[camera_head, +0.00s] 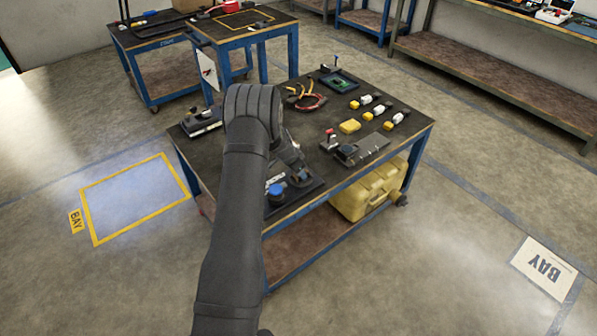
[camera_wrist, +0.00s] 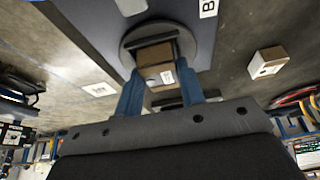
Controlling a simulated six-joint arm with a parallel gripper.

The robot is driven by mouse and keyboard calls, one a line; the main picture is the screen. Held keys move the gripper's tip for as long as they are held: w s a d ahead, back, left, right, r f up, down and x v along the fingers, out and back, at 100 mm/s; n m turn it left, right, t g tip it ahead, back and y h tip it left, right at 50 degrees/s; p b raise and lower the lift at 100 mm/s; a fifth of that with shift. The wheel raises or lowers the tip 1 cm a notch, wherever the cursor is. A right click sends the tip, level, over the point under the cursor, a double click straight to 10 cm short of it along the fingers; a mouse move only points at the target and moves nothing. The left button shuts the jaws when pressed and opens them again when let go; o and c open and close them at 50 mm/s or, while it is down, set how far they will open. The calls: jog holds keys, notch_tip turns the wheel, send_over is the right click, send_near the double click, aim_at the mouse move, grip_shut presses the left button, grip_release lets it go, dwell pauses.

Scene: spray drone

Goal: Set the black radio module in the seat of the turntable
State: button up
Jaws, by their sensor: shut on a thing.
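In the wrist view my gripper (camera_wrist: 160,76) has its two blue fingers closed on a small dark box with a white label, the radio module (camera_wrist: 152,76); its near face looks brownish in the light. Beyond it is a round dark grey disc, the turntable (camera_wrist: 130,42), on a blue-grey surface. The module overlaps the disc in the picture; I cannot tell whether it touches the seat.
A black device (camera_head: 201,121) is at left.

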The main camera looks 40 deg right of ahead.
jog(key=shift+f, duration=0.2)
jog(key=o, duration=1.1)
jog(key=shift+c, duration=0.2)
jog(key=shift+r, duration=0.3)
jog(key=v, duration=1.2)
jog(key=shift+f, duration=0.2)
jog(key=x, duration=1.1)
jog(key=shift+d+f, duration=0.15)
jog(key=shift+f, duration=0.15)
jog(key=shift+d+r, duration=0.1)
jog(key=shift+r, duration=1.5)
